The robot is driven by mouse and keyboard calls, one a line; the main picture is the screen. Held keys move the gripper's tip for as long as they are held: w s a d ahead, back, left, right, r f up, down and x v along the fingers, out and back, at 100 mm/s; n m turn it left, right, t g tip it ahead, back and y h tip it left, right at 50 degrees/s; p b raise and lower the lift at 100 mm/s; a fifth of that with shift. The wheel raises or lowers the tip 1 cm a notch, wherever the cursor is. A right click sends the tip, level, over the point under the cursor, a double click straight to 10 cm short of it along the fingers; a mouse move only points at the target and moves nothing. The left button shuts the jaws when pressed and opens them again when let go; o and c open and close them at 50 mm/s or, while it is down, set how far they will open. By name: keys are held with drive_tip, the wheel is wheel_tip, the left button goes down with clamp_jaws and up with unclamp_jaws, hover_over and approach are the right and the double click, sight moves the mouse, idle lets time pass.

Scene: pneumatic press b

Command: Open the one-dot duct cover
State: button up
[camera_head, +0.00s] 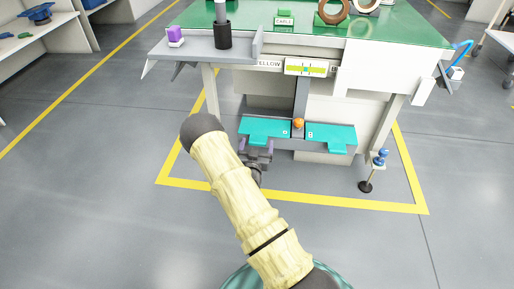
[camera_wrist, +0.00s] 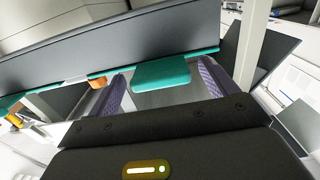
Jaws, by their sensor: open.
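Two teal duct covers sit side by side low on the front of the press table. The left cover (camera_head: 258,127) carries what looks like a single dot mark; the right cover (camera_head: 331,133) carries a mark like two stacked dots. My gripper (camera_head: 258,147) is open at the front edge of the left cover and partly hides its tab. In the wrist view a teal tab (camera_wrist: 162,74) shows in the gap between the purple fingers of my gripper (camera_wrist: 160,82), with space on both sides. Whether they touch is unclear. Both covers look closed.
An orange knob (camera_head: 298,123) sits between the covers. A grey post (camera_head: 301,98) rises behind it. A blue-topped stand (camera_head: 379,160) is at the right table leg. A grey shelf (camera_head: 195,48) overhangs at upper left. The floor in front is clear, within yellow lines.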

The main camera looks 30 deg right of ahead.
drive_tip(key=shift+w+d, duration=0.3)
drive_tip(key=shift+w, duration=0.1)
drive_tip(key=c, duration=1.4)
drive_tip(key=shift+r, duration=0.1)
drive_tip(key=shift+a+r, duration=0.1)
